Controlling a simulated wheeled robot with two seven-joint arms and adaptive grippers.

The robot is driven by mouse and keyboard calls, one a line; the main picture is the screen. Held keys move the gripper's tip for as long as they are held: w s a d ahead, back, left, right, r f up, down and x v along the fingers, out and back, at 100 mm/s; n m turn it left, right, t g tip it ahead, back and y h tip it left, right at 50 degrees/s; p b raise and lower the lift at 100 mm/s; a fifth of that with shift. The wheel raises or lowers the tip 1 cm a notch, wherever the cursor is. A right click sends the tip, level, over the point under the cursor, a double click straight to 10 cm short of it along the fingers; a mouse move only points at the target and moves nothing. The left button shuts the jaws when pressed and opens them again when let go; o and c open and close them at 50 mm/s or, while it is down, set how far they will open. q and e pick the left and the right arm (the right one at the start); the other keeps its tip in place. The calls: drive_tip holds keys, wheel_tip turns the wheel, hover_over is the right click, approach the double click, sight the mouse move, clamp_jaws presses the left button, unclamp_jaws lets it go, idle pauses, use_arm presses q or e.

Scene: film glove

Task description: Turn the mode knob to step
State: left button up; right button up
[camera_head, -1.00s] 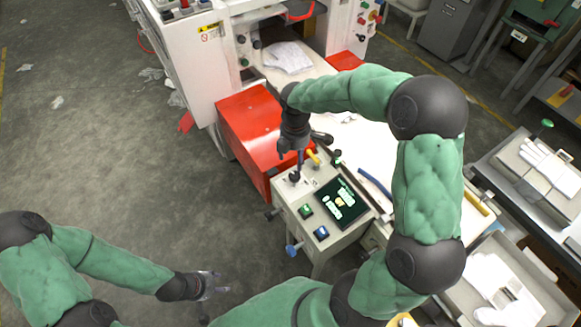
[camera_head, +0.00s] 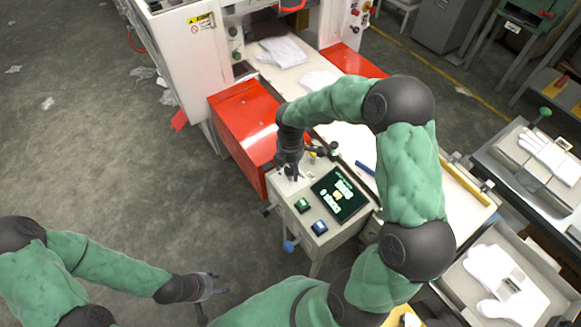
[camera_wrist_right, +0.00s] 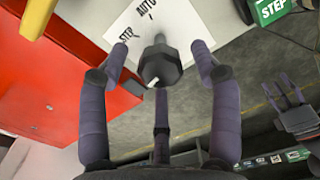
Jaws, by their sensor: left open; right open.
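The mode knob (camera_wrist_right: 160,64) is black, with a small white mark. In the right wrist view it stands on a pale panel plate with the printed labels STEP (camera_wrist_right: 127,34) and AUTO (camera_wrist_right: 146,9). My right gripper (camera_wrist_right: 162,62) is open, its purple-grey fingers spread around the knob with visible gaps at the sides. In the head view my right gripper (camera_head: 289,172) is over the back left of the control box (camera_head: 285,215) and hides the knob. My left gripper (camera_head: 212,287) is open and empty, low at the left above the floor.
The control box also bears a dark screen (camera_head: 340,195), a green button (camera_head: 302,205) and a blue button (camera_head: 319,227). A red machine cover (camera_head: 245,125) stands close behind it. A yellow part (camera_wrist_right: 38,18) is near the gripper. Gloves (camera_head: 548,155) lie on a right-hand bench.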

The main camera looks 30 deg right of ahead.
drive_tip(key=c, duration=1.1)
drive_tip(key=shift+c, duration=0.2)
drive_tip(key=shift+m, duration=0.4)
drive_tip(key=m+p, duration=0.1)
drive_tip(key=m, duration=1)
